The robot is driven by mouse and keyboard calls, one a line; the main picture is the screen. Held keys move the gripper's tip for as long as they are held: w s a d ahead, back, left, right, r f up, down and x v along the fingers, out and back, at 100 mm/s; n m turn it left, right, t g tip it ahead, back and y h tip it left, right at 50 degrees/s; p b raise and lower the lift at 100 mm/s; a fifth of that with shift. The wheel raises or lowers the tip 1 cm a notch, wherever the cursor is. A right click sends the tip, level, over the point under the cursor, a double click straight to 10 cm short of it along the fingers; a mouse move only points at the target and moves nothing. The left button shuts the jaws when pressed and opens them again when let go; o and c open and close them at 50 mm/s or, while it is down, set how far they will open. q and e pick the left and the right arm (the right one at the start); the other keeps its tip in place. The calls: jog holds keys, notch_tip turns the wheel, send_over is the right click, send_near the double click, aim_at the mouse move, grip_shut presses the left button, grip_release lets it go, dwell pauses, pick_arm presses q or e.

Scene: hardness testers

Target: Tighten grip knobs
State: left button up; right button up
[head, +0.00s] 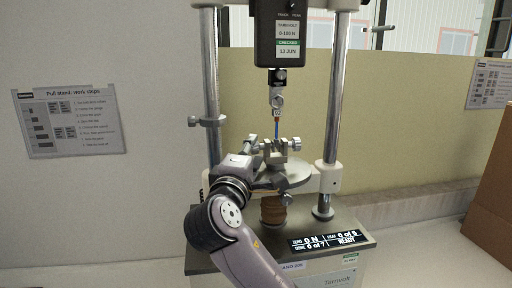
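A pull stand (331,110) stands on the bench. Its lower grip (275,154) sits on a round plate (298,172) and has a small silver knob on each side, the left knob (254,146) and the right knob (297,144). My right gripper (268,178) is just below and left of the lower grip, in front of the round plate. Its fingers are small and partly hidden, so their opening is unclear. My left gripper is out of view.
A force gauge (279,35) hangs above, between two steel columns. A cardboard box (492,200) stands at the right edge. A work-steps sheet (70,120) hangs on the left wall. The bench at left is clear.

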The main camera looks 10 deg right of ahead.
jog(key=shift+s+a+r, duration=0.1)
jog(key=shift+s+r, duration=0.05)
jog(key=shift+c, duration=0.5)
grip_shut()
jog(key=shift+r+p, duration=0.15)
jog(key=shift+p, duration=0.4)
jog(key=g+p, duration=0.1)
jog(key=p, duration=0.3)
jog(key=r+n+g+y+p, duration=0.1)
jog(key=g+p, duration=0.1)
jog(key=p, duration=0.2)
jog(key=g+p, duration=0.1)
jog(key=p, duration=0.3)
jog(key=shift+r+n+g+y+p, duration=0.25)
jog(key=shift+n+g+y+p, duration=0.05)
jog(key=shift+n+y+p, duration=0.1)
jog(key=shift+w+f+n+g, duration=0.1)
jog(key=shift+w+n+g, duration=0.15)
jog(key=shift+g, duration=0.55)
jog(key=shift+w+n+g+y, duration=0.15)
jog(key=shift+n+g+y, duration=0.25)
jog(key=shift+g, duration=1.3)
